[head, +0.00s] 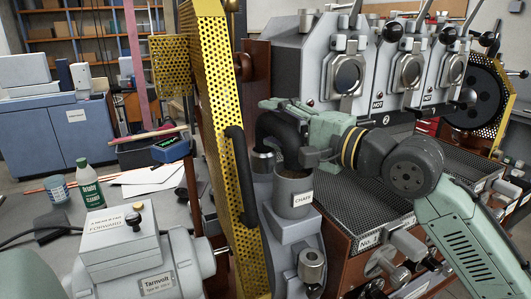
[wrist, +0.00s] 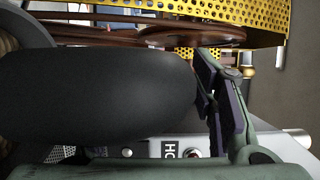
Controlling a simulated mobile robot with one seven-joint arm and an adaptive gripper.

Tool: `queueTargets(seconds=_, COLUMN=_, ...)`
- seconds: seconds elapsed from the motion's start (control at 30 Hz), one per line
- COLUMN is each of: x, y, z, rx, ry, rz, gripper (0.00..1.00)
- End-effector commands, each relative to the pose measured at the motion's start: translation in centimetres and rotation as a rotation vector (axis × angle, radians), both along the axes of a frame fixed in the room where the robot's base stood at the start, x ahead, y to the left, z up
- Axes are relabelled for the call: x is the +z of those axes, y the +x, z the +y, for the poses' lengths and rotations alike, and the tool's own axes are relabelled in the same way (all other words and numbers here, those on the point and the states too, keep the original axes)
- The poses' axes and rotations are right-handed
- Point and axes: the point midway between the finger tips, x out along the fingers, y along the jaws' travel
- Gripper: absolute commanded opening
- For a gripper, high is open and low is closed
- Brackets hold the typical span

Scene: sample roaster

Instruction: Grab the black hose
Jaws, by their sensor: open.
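The black hose (head: 276,128) is a short, thick, dark bend. It arches over between a metal collar and the grey CHAFF canister (head: 293,194) in the head view. My gripper (head: 288,133) is open at the hose, its green fingers reaching in from the right. In the wrist view the hose (wrist: 100,98) is a large dark cylinder filling the left and middle. One finger with a dark pad stands just right of the hose's rounded edge. The other finger is not clearly seen, so I cannot tell whether the hose lies fully between the pads or touches them.
A yellow perforated guard (head: 222,100) stands close left of the hose, with a black handle (head: 240,175) on it. The grey roaster heads (head: 345,75) stand behind. A dark mesh tray (head: 365,195) lies below my arm. A green-labelled bottle (head: 88,180) stands on the left table.

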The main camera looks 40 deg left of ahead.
Motion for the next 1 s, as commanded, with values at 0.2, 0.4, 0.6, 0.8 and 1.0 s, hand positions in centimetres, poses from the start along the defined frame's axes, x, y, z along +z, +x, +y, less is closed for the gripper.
queueTargets(seconds=0.2, x=-0.04, y=0.01, z=-0.04, rx=0.0, ry=0.0, rz=0.0, gripper=0.45)
queueTargets(seconds=0.4, x=-0.03, y=0.01, z=-0.06, rx=0.0, ry=0.0, rz=0.0, gripper=0.31)
queueTargets(seconds=0.6, x=-0.02, y=0.01, z=-0.06, rx=0.0, ry=0.0, rz=0.0, gripper=0.18)
queueTargets(seconds=0.8, x=-0.01, y=0.01, z=-0.07, rx=0.0, ry=0.0, rz=0.0, gripper=0.05)
queueTargets(seconds=1.0, x=0.0, y=0.02, z=-0.07, rx=0.0, ry=0.0, rz=0.0, gripper=0.0)
